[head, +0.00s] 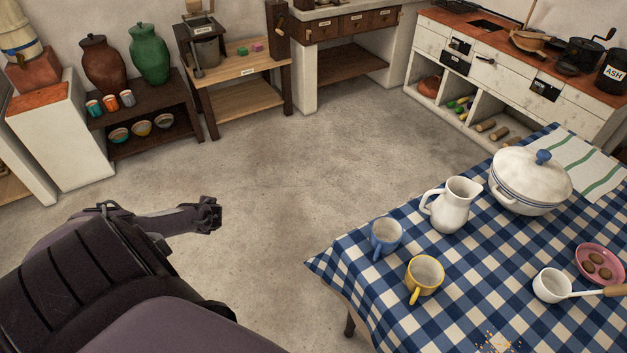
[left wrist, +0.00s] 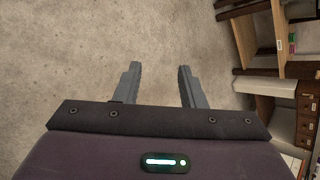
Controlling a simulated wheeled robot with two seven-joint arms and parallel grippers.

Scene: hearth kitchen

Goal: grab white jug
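The white jug (head: 452,205) stands upright on the blue and white checked tablecloth (head: 467,270), at the right of the head view. Its handle faces left and its spout faces right. My left gripper (head: 212,214) is over the bare floor, well to the left of the table and apart from the jug. In the left wrist view its two fingers (left wrist: 158,85) are spread apart with only floor between them. The jug does not show in the left wrist view. My right gripper is in neither view.
A lidded white tureen (head: 531,180) stands close right of the jug. A blue mug (head: 385,237) and a yellow mug (head: 424,275) stand in front of it. A white saucepan (head: 552,285) and a pink plate (head: 613,252) are further right. The floor (head: 270,230) left of the table is clear.

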